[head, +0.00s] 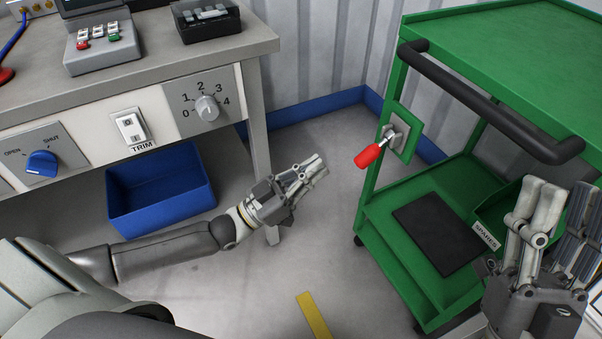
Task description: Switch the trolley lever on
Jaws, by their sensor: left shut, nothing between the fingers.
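The trolley lever (371,154) has a red grip on a short metal stem. It sticks out from a pale plate on a green panel at the left side of the green trolley (480,30), with its grip pointing down and left. Whether this is on or off is not marked in view. My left gripper (318,166) is shut and empty, left of the lever and apart from it, its fingers pointing up and right. My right gripper (567,195) is at the lower right, in front of the trolley, with its fingers apart; nothing shows between them.
A workbench (150,72) with a numbered dial (207,107), a TRIM switch (131,127) and a blue knob (42,163) stands at left. A blue bin (160,210) is below it. The trolley's black handle (490,108) juts out right of the lever. Floor between bench and trolley is clear.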

